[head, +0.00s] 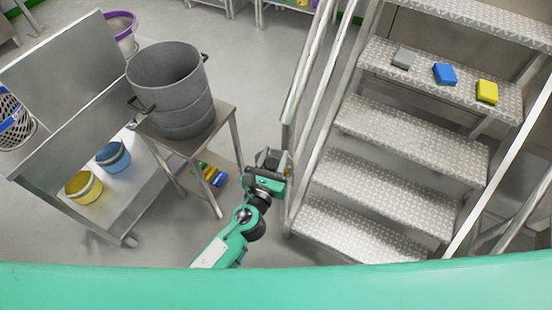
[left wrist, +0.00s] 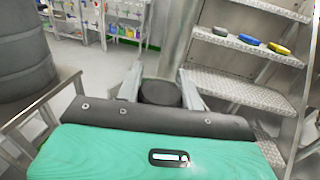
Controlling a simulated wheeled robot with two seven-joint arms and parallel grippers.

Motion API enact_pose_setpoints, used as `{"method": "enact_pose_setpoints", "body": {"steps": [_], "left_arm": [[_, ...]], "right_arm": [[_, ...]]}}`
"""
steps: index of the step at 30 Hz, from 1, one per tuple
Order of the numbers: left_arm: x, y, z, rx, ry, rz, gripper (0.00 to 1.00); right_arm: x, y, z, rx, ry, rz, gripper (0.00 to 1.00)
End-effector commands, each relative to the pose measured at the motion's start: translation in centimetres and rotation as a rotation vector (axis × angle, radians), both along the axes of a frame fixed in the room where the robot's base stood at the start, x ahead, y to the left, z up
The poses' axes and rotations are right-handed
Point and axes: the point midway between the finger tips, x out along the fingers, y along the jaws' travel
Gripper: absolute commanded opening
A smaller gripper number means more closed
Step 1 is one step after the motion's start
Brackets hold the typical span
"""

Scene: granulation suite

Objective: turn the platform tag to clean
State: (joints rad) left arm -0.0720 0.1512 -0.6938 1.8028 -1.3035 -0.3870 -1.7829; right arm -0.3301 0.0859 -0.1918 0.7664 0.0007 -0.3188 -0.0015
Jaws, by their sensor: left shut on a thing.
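My left gripper (head: 274,158) is at the foot of the stair platform's left handrail post. In the left wrist view its two fingers (left wrist: 161,88) are closed on a dark round piece (left wrist: 161,94) in front of the metal post (left wrist: 180,40). I take this piece to be the platform tag, but no lettering or colour face shows, so I cannot tell which side is turned out. In the head view the gripper hides most of it. My right gripper is in neither view.
Metal steps (head: 395,187) rise to the right, with a grey block (head: 404,58), a blue block (head: 445,74) and a yellow block (head: 487,91) on one tread. A grey bucket (head: 172,95) stands on a small table to the left. Grey floor is open behind.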

Motion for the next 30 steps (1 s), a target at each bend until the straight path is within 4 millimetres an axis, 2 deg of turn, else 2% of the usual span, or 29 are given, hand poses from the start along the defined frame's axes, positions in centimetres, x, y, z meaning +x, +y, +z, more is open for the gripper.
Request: {"method": "enact_pose_setpoints", "body": {"steps": [15, 30], "left_arm": [[0.1, 0.8, -0.1, -0.003, 0.000, 0.425, 0.15], [0.1, 1.1, 0.0, 0.000, 0.000, 0.571, 0.15]], "right_arm": [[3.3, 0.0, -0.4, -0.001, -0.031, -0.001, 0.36], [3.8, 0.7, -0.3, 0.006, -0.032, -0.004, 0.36]]}}
